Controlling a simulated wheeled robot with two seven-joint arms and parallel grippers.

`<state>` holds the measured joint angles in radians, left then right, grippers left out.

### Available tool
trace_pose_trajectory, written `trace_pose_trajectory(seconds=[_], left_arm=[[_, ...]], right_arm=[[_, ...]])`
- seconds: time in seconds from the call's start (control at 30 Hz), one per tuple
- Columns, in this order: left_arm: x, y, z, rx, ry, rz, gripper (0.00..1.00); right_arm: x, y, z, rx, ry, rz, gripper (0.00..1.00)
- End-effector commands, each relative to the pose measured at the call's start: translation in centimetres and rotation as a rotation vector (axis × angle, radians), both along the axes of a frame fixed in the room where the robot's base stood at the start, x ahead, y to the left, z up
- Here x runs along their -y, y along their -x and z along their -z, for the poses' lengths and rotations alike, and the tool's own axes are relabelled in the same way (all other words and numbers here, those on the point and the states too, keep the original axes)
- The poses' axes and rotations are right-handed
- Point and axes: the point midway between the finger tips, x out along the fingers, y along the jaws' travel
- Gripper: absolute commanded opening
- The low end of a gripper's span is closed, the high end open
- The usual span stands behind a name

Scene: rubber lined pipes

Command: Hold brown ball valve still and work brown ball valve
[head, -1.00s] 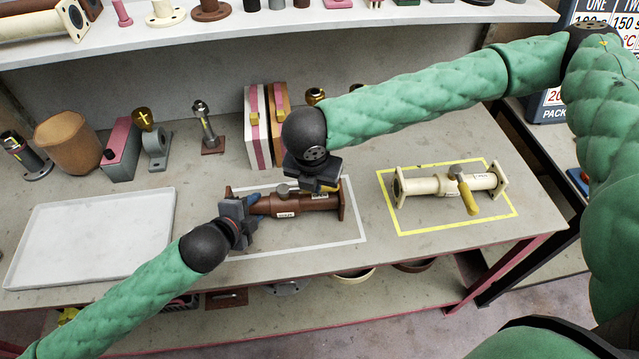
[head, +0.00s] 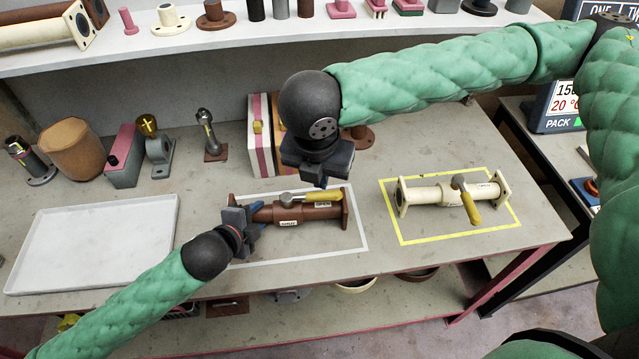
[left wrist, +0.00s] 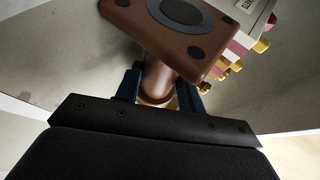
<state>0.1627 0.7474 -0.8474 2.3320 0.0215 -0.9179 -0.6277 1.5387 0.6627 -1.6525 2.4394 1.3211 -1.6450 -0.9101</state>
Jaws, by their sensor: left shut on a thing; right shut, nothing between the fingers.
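The brown ball valve (head: 293,213) lies on the table inside a white taped rectangle, with a flange at each end. Its yellow handle (head: 322,197) points right, along the pipe. My left gripper (head: 251,212) is shut on the valve's pipe near its left flange; the left wrist view shows both fingers on either side of the brown pipe (left wrist: 157,80) just behind the flange (left wrist: 172,28). My right gripper (head: 322,180) is shut and empty, above and behind the handle, apart from it. A label beside the handle seems to read OPEN.
A cream valve (head: 437,193) with a yellow handle lies in a yellow taped rectangle at right. A white tray (head: 30,275) lies at left. Boxes (head: 259,135) and fittings stand at the back, under a shelf (head: 220,38) of parts.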

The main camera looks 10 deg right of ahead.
Motion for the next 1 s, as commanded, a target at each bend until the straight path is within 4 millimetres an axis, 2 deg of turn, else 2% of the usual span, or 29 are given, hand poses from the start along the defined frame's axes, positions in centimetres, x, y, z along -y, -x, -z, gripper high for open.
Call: trace_pose_trajectory(seconds=[0.33,0.37,0.47,0.5,0.77,1.0], left_arm=[[0.0,0.0,-0.1,0.002,0.001,0.0,0.0],[0.0,0.0,-0.1,0.002,0.001,0.0,0.41],[0.0,0.0,-0.1,0.001,0.0,0.0,0.6],[0.0,0.0,-0.1,0.001,0.0,0.0,0.64],[-0.1,0.2,-0.1,0.0,0.0,0.0,0.64],[-1.5,2.4,-1.6,0.001,-0.001,0.001,0.64]], right_arm=[[0.0,0.1,-0.5,-0.001,0.0,0.0,0.0],[0.0,0.1,-0.5,-0.001,0.0,0.0,0.0],[0.0,0.1,-0.5,-0.001,0.0,0.0,0.0],[0.0,0.1,-0.5,-0.001,0.0,0.0,0.0],[0.0,0.1,-0.5,-0.001,0.0,0.0,0.0],[0.0,0.1,-0.5,-0.001,0.0,0.0,0.0]])
